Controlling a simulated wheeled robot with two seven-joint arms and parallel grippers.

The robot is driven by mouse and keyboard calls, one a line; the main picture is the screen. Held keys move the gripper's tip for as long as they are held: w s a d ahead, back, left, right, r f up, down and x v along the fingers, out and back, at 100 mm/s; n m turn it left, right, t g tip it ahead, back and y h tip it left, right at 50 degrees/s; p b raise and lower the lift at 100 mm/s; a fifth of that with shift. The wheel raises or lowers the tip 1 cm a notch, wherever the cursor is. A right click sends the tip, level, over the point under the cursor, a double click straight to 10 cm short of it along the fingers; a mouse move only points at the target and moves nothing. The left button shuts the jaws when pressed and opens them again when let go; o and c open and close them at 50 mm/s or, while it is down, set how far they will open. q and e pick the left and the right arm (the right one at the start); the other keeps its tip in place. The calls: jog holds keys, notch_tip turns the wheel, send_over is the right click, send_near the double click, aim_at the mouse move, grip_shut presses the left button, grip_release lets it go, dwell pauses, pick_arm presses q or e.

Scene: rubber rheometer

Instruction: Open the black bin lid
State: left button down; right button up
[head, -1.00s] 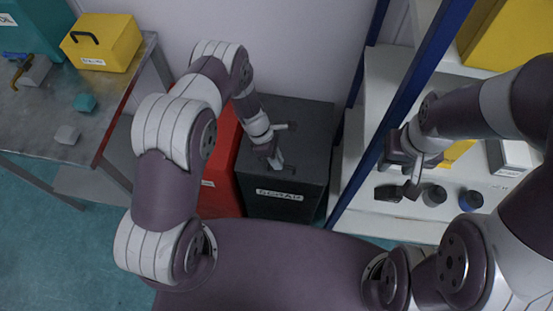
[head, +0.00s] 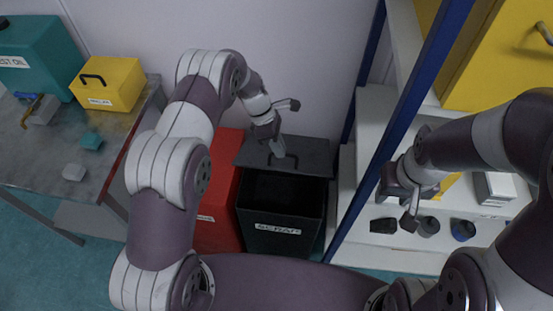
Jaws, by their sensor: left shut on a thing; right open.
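The black bin (head: 284,240) with a white label stands on the floor in the middle of the head view. Its lid (head: 312,157) is tilted up at the back, and the dark inside of the bin shows below it. My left gripper (head: 277,147) is at the lid's top face and shut on its handle (head: 283,162), which is partly hidden by the fingers. My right gripper (head: 409,220) is open and empty in front of the white shelf at the right.
A red bin (head: 222,200) stands against the black bin's left side. A blue rack post (head: 385,150) rises close on its right. The shelf (head: 368,255) holds several small dark items. A metal table (head: 30,155) with a yellow box (head: 108,88) is at the left.

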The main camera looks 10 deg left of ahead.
pick_arm(q)
jog(key=shift+w+r, duration=0.2)
jog(key=shift+w, duration=0.5)
pick_arm(e)
jog(key=shift+f, duration=0.1)
pick_arm(q)
jog(key=c, duration=1.2)
grip_release()
jog(key=shift+f, duration=0.1)
jog(key=shift+o, duration=0.2)
jog(key=shift+w+f, duration=0.35)
jog(key=shift+w, duration=0.35)
jog(key=shift+s+r, duration=0.25)
jog(key=shift+s, duration=0.15)
jog(key=shift+w+f, duration=0.15)
pick_arm(e)
jog(key=shift+w+d+f, duration=0.1)
jog(key=shift+w+f, duration=0.05)
jog(key=shift+w, duration=0.45)
